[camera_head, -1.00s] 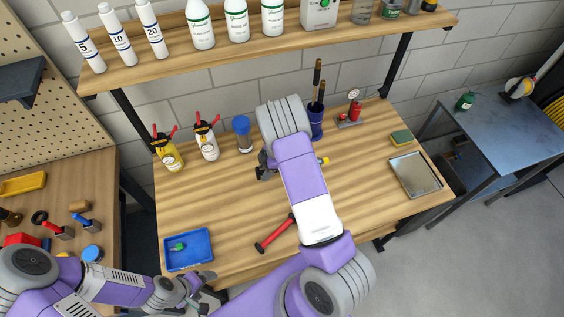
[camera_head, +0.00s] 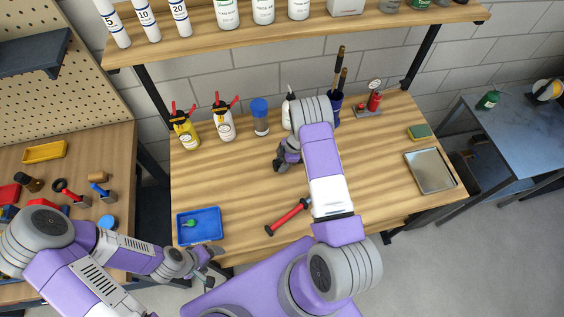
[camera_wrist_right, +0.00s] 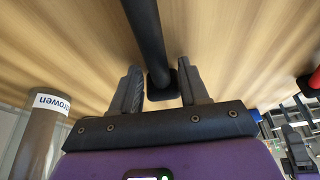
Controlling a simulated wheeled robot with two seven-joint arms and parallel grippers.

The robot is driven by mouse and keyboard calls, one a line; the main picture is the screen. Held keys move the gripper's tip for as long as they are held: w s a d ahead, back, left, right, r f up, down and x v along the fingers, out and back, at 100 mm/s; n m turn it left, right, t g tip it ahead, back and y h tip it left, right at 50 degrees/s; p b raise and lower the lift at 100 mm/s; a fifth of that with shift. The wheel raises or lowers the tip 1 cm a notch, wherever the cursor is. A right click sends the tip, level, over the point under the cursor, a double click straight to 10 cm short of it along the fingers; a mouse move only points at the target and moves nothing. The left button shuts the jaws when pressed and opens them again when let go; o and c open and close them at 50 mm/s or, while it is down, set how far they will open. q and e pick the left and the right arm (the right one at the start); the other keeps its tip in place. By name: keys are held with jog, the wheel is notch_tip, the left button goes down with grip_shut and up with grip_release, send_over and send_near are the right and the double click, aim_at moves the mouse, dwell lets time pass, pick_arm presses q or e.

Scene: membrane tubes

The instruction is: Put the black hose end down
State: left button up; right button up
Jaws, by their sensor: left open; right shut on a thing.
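My right gripper (camera_head: 285,157) is low over the middle of the wooden table, partly hidden by its own wrist. In the right wrist view, the black hose end (camera_wrist_right: 146,40) lies between the two fingers of the right gripper (camera_wrist_right: 160,88). It is a dark round length with a wider squarish tip, and the fingers are shut on it. The wood lies just beyond; I cannot tell whether the hose touches it. The hose is not clear in the head view. My left gripper (camera_head: 211,268) is open and empty by the table's front left edge.
A blue tray (camera_head: 186,236) and a red bar with black ends (camera_head: 289,216) lie towards the front. Yellow and white bottles, a blue-capped jar (camera_head: 261,122) and a white bottle (camera_head: 287,110) stand at the back. A metal tray (camera_head: 432,172) lies right. The table's left centre is clear.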

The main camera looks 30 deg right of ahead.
jog(key=o, duration=1)
jog(key=shift+r, duration=0.2)
jog(key=v, duration=1.1)
jog(key=shift+s+d+r, duration=0.15)
jog(key=shift+d+r, duration=0.05)
jog(key=shift+r, duration=0.1)
